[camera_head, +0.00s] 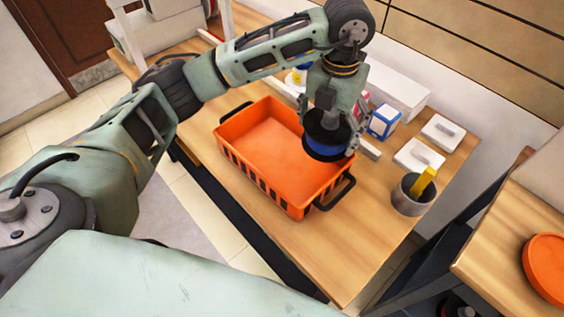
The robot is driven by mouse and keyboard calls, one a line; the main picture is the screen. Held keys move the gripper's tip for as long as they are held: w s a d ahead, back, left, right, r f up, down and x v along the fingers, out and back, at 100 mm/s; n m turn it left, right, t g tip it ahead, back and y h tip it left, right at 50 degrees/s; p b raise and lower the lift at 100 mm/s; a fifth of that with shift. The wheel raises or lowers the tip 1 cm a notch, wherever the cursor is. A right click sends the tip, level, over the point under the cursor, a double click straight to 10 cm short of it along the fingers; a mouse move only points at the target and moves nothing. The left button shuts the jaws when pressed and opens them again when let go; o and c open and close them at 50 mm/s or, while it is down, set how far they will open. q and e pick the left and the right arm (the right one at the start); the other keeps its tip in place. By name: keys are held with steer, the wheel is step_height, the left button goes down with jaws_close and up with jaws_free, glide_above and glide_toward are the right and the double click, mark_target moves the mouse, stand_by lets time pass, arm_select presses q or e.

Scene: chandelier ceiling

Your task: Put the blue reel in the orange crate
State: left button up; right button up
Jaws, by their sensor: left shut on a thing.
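The orange crate (262,150) stands on the wooden table, with slotted sides and black handles. It looks empty where I can see inside. My left gripper (329,128) reaches over from the left, pointing down, and is shut on the blue reel (326,146). The reel has black flanges with a blue band between them. It is over the right-hand part of the crate and hides part of that rim. I cannot tell how high it is above the crate floor. My right gripper is not in view.
A grey cup (408,198) with a yellow item stands right of the crate. A blue-and-white box (383,121), white switch-like plates (418,155) and a long white box (398,88) sit behind. The table's front (335,265) is bare. An orange round item (547,267) lies on another table.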

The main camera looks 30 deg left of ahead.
arm_select(q)
steer(key=n, duration=0.3)
steer(key=w+f+n, duration=0.1)
steer(key=n, duration=0.1)
steer(key=shift+d+n+b, duration=0.3)
steer(key=shift+d, duration=0.05)
steer(key=shift+a+f, duration=0.2)
steer(key=p, duration=0.3)
glide_above(281, 162)
step_height(281, 162, down, 7)
steer(key=shift+w+r, duration=0.1)
steer(key=shift+r, duration=0.1)
step_height(281, 162, down, 3)
steer(key=shift+f, duration=0.55)
steer(key=shift+f, duration=0.1)
